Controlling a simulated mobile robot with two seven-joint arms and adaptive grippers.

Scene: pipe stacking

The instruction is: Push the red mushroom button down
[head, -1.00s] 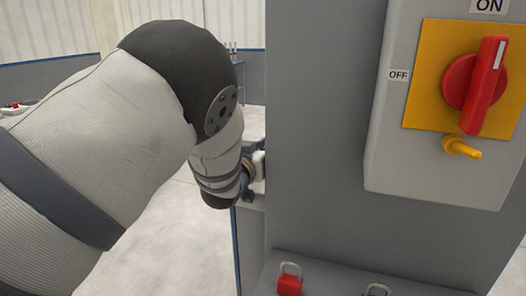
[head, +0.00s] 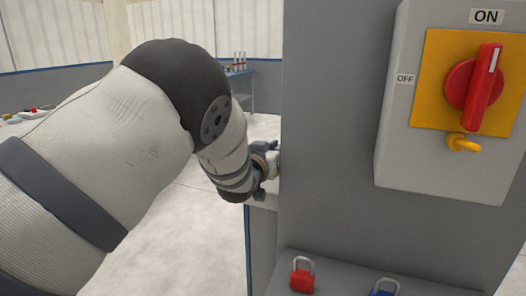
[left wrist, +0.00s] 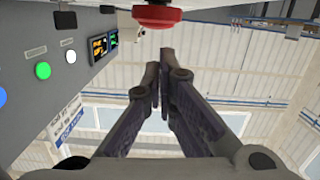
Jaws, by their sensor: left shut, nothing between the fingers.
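The red mushroom button (left wrist: 157,15) shows at the top middle of the left wrist view, cut off by the frame edge. My left gripper (left wrist: 160,78) is shut and empty. Its fingertips point at the button, and a small gap shows between them in the picture. In the head view my left gripper (head: 266,172) is mostly hidden behind my own arm and the grey cabinet's left edge. The button cannot be seen in the head view. My right gripper is in neither view.
A grey cabinet (head: 335,130) fills the middle right, with a red rotary switch (head: 472,88) on a yellow plate. A red padlock (head: 302,276) and a blue padlock (head: 383,290) lie below. A panel (left wrist: 80,28) with lit buttons and displays is beside the red button.

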